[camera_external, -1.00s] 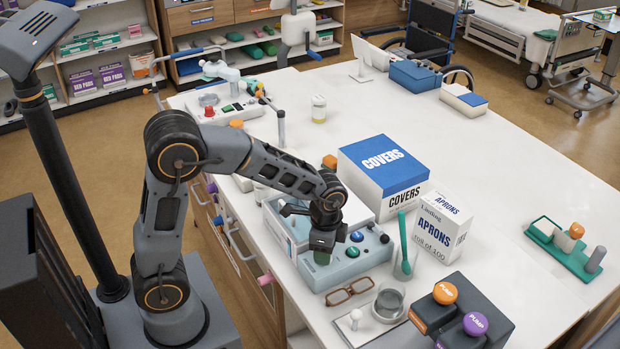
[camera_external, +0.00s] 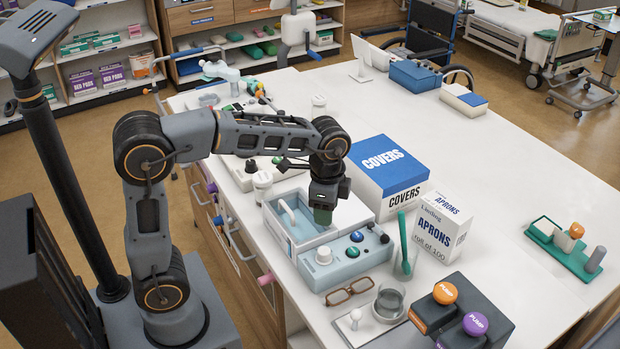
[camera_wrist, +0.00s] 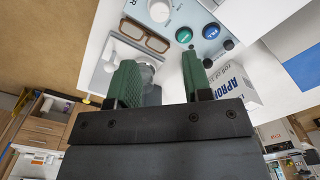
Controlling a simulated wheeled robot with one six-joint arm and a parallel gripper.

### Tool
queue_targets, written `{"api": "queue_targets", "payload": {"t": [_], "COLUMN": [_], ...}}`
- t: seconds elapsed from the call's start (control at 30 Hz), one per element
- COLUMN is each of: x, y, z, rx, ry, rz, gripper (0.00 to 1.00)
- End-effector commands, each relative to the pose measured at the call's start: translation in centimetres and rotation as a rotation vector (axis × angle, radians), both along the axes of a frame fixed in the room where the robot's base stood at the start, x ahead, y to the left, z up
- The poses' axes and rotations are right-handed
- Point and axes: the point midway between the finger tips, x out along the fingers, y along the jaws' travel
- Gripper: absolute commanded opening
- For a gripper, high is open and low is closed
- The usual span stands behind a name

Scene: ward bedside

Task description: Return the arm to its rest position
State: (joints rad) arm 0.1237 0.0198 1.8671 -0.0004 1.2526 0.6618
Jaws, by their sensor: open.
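My arm (camera_external: 262,133) reaches over the near left part of the white worktop. My gripper (camera_external: 323,214) points down above the blue-grey device (camera_external: 340,262) with knobs and buttons, near the blue covers box (camera_external: 385,178). In the wrist view, the two green fingers of my gripper (camera_wrist: 158,80) stand wide apart with nothing held between them. The device's white dial and green and blue buttons show beyond the fingers there.
Brown glasses (camera_external: 349,291), a glass beaker (camera_external: 389,302) and a green stick in a cup (camera_external: 404,250) stand close by.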

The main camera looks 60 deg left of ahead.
Motion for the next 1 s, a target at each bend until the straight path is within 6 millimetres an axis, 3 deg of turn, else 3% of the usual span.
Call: {"api": "queue_targets", "payload": {"t": [0.43,0.57,0.7,1.0], "x": [0.0,0.3,-2.5,-10.2], "y": [0.0,0.0,0.7,3.5], "z": [0.0,-0.7,-2.7,-3.9], "rx": [0.000,-0.005,-0.018,-0.097], "ry": [0.000,-0.023,-0.061,-0.222], "rz": [0.006,0.125,0.364,0.732], "gripper": [0.46,0.46,0.46,0.46]}}
